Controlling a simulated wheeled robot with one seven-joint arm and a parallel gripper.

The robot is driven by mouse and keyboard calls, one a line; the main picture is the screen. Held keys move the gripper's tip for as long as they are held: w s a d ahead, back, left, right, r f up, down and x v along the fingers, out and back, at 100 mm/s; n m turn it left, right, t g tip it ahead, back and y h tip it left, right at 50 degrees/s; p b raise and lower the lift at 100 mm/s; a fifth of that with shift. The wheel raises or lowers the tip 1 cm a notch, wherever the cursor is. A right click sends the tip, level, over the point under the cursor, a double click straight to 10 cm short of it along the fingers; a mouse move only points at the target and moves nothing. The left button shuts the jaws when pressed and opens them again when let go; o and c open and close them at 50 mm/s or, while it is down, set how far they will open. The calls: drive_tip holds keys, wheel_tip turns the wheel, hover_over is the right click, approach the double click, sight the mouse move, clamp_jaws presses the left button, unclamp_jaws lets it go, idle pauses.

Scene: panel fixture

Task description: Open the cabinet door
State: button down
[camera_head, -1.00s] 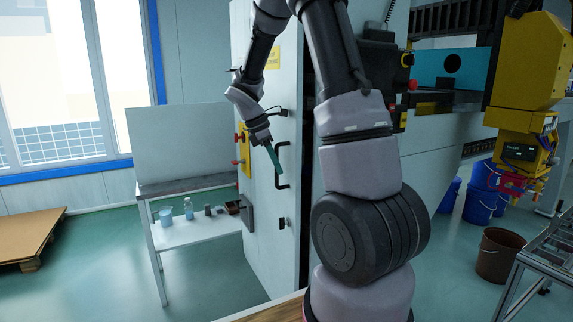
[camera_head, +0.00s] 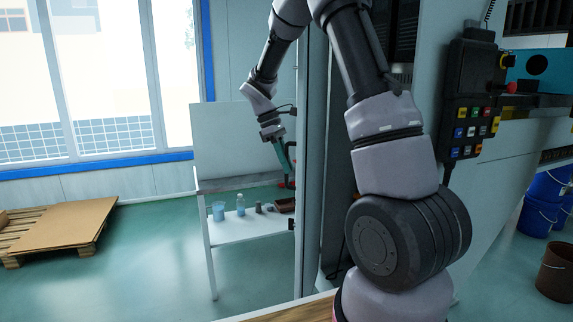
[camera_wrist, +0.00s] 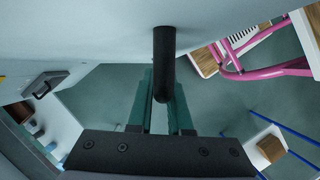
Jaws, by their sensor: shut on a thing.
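The cabinet door (camera_head: 315,150) stands swung out and appears nearly edge-on in the head view, just left of my arm. Its pale face (camera_wrist: 100,30) fills the top of the wrist view. The black door handle (camera_wrist: 164,60) projects from that face between the green fingers of my gripper (camera_wrist: 162,110). My gripper is shut on the handle. In the head view my gripper (camera_head: 287,162) is at the left side of the door, and the handle is mostly hidden there. Part of the cabinet opening shows right of the door; my arm covers much of it.
A small table (camera_head: 235,182) with a cup, a bottle and other small items stands left of the door. A pallet with a brown sheet (camera_head: 65,230) lies far left. A control panel (camera_head: 470,100) and blue buckets (camera_head: 545,200) are at the right. Green floor is clear between.

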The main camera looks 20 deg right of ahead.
drive_tip(key=shift+w+a, duration=0.15)
drive_tip(key=shift+a, duration=0.05)
drive_tip(key=c, duration=0.8)
unclamp_jaws()
drive_tip(key=shift+c, duration=0.2)
drive_tip(key=v, duration=1)
drive_tip(key=shift+r, duration=0.35)
drive_tip(key=shift+w+a, duration=0.1)
